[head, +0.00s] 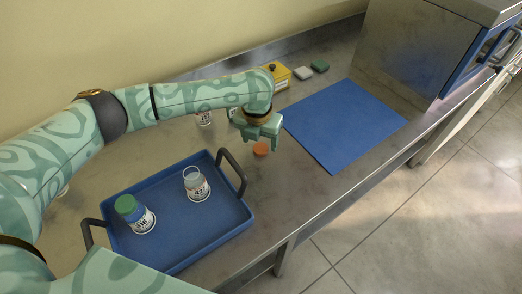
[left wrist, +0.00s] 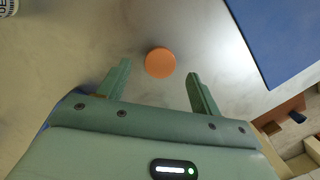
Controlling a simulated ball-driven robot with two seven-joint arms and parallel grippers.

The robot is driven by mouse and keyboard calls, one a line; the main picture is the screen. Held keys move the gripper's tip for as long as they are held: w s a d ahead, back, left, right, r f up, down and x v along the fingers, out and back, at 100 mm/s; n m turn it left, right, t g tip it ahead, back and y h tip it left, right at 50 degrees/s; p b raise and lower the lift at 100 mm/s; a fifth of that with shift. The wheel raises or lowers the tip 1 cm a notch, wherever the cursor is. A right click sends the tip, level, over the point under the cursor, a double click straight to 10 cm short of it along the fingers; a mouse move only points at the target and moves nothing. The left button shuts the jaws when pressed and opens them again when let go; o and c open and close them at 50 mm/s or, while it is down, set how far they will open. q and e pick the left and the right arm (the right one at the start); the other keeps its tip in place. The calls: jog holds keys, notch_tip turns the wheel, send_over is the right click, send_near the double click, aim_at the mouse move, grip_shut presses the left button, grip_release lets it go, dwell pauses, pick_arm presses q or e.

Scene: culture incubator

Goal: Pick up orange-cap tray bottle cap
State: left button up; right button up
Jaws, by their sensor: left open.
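The orange cap (head: 261,149) lies on the steel bench between the blue tray and the blue mat. It also shows in the left wrist view (left wrist: 160,63), just beyond and between the fingertips. My left gripper (head: 266,140) is open and empty over the cap; its two fingers spread either side in the left wrist view (left wrist: 157,75). An uncapped bottle marked 42 (head: 196,186) stands upright in the blue tray (head: 200,229). A green-capped bottle (head: 136,215) stands in the same tray. My right gripper is not in view.
A blue mat (head: 343,125) lies right of the cap. A yellow box (head: 279,76) and two small blocks, grey (head: 303,73) and green (head: 320,66), sit near the wall. Another bottle (head: 205,118) stands behind my left arm. A steel cabinet (head: 420,45) stands at the far right.

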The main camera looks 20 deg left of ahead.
aim_at(261, 149)
pick_arm(q)
jog(key=f, duration=0.3)
jog(key=shift+w+b, duration=0.2)
jog(key=shift+b, duration=0.2)
jog(key=shift+r, duration=0.15)
jog(key=c, duration=1.1)
jog(key=shift+o, duration=0.2)
